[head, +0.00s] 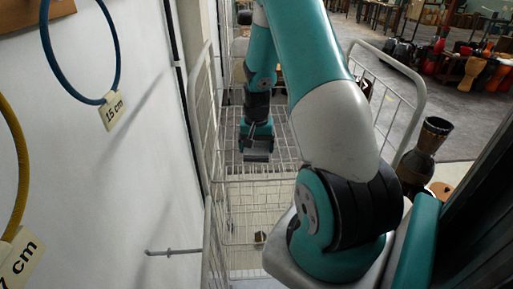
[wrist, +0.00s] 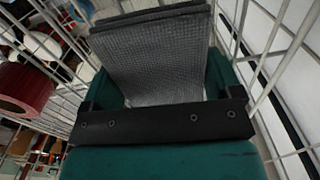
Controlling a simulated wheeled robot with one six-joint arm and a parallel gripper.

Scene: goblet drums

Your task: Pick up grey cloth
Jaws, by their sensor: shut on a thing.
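The grey cloth (wrist: 155,62) is a folded, woven-textured piece between the teal fingers of my gripper (wrist: 160,80) in the wrist view. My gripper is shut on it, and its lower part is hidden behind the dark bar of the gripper. In the head view my gripper (head: 257,140) hangs pointing down within the white wire cart. Only a small grey patch shows at its tip there, and I cannot tell cloth from gripper in it.
The white wire cart (head: 262,195) has mesh sides close around my gripper. A white wall with a blue hoop (head: 83,88) and a metal hook (head: 172,252) stands at left. A dark goblet drum (head: 428,145) stands at right. A red cylindrical object (wrist: 24,88) shows beyond the mesh.

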